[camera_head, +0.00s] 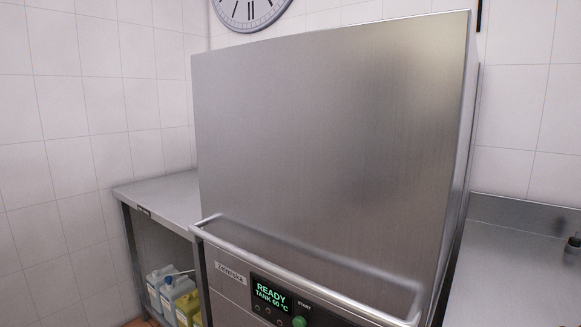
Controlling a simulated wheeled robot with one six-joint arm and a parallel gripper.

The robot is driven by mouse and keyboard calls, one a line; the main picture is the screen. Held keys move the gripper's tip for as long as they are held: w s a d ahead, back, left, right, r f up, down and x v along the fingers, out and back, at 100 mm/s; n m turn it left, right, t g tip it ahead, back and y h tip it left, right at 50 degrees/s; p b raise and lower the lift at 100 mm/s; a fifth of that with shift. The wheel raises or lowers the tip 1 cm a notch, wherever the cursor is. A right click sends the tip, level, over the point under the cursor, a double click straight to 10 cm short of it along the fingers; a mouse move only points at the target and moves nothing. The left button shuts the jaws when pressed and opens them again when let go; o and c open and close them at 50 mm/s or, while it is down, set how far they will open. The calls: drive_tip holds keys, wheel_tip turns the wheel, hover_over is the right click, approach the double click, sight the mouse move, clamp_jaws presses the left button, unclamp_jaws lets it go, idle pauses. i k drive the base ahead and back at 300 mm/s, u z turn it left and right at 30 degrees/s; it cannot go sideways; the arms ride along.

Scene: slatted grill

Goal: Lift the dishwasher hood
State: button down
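The dishwasher hood (325,140) is a large brushed-steel box in the middle of the head view. It is down on the machine. A steel bar handle (300,272) runs across its lower front, from the left corner round to the right. Below the bar is the control panel (271,297), with a green display reading READY, TANK 60 °C and a green start button (299,321). My gripper is not in view, so I cannot see its position or whether it is open.
A steel side table (165,199) stands at the left, with several detergent canisters (175,299) beneath it. A steel counter (515,270) with a raised back edge is at the right. A clock (247,10) hangs on the tiled wall behind the hood.

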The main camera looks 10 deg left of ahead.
sight(332, 162)
drive_tip(key=z, duration=3.4)
drive_tip(key=k, duration=2.35)
drive_tip(key=u, duration=1.55)
